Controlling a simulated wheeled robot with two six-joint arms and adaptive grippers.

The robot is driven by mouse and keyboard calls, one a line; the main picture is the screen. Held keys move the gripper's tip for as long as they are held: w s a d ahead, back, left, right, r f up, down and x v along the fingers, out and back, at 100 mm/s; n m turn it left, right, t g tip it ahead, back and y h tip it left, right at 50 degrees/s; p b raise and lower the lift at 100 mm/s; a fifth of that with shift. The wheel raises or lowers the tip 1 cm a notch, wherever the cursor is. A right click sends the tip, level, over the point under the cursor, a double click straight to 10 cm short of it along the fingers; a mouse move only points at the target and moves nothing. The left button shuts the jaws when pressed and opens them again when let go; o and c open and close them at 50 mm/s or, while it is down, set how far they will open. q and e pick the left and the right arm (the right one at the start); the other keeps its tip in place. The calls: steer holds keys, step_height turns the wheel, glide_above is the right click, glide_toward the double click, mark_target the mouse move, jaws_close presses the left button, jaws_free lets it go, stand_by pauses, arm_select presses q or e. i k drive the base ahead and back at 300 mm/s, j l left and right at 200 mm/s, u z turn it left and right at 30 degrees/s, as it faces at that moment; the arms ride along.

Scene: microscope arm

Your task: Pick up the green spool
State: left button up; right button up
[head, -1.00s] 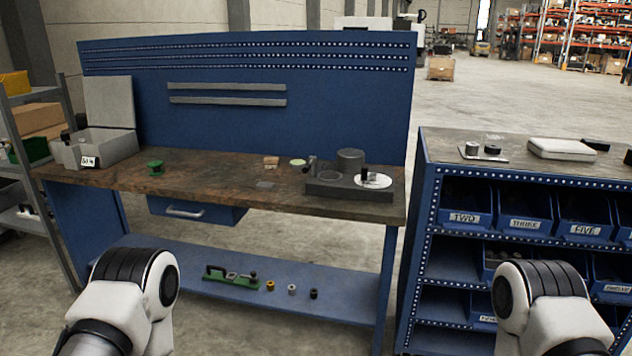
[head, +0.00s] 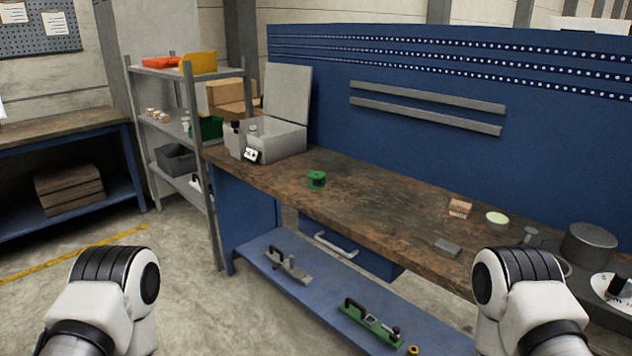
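The green spool (head: 316,180) stands on the brown worktop (head: 390,212) of the blue workbench, near its front edge and to the right of the open grey box. Nothing touches it. Links of my two arms show at the lower left and lower right of the head view, well short of the bench. Both of my grippers are out of view.
An open grey box (head: 280,140) stands at the bench's left end. A wooden block (head: 460,208), a pale green disc (head: 497,219) and a grey cylinder (head: 588,243) are to the right. Grey shelving (head: 190,130) stands left of the bench. Floor at the lower left is clear.

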mark_target(316, 183)
steer(key=i+z, duration=0.2)
steer(key=i, duration=0.3)
steer(key=i+j+z, duration=0.2)
steer(key=i, duration=0.3)
